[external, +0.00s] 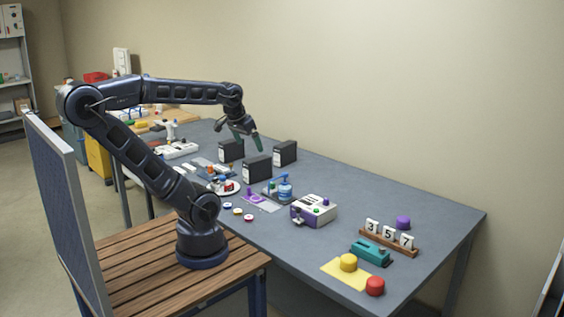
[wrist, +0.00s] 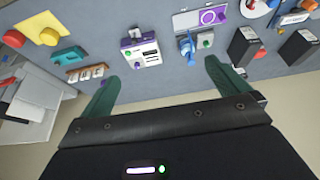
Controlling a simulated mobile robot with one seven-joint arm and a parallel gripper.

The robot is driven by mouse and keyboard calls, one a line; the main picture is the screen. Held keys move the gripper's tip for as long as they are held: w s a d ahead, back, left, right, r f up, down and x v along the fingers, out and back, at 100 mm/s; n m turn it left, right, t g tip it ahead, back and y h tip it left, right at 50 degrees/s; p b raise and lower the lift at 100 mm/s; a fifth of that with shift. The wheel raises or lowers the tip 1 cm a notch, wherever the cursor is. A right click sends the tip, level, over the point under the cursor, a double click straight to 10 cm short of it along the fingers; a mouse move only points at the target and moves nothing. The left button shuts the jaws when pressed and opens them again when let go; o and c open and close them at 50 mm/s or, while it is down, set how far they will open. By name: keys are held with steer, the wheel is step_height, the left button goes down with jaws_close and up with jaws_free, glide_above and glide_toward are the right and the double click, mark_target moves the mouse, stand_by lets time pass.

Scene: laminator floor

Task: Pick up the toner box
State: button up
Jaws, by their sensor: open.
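Three upright black boxes with pale labels, which look like toner boxes, stand on the grey table: a front one (external: 257,169), a left one (external: 230,151) and a right one (external: 285,153). I cannot tell which of them the task means. My gripper (external: 247,140) is open and empty, and in the external view it appears above and behind the front box. In the wrist view its green fingers (wrist: 161,72) are spread wide with nothing between them. One black box (wrist: 243,47) is just right of the right finger, and another (wrist: 298,48) is farther right.
A purple-and-white machine (external: 314,210), a blue bottle-like item (external: 285,188) and a purple tape-like item (external: 256,196) lie nearer the front. Number blocks (external: 388,236), a teal device (external: 370,252) and coloured knobs fill the right end. The wall runs behind the table.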

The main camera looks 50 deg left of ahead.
steer(key=c, duration=0.5)
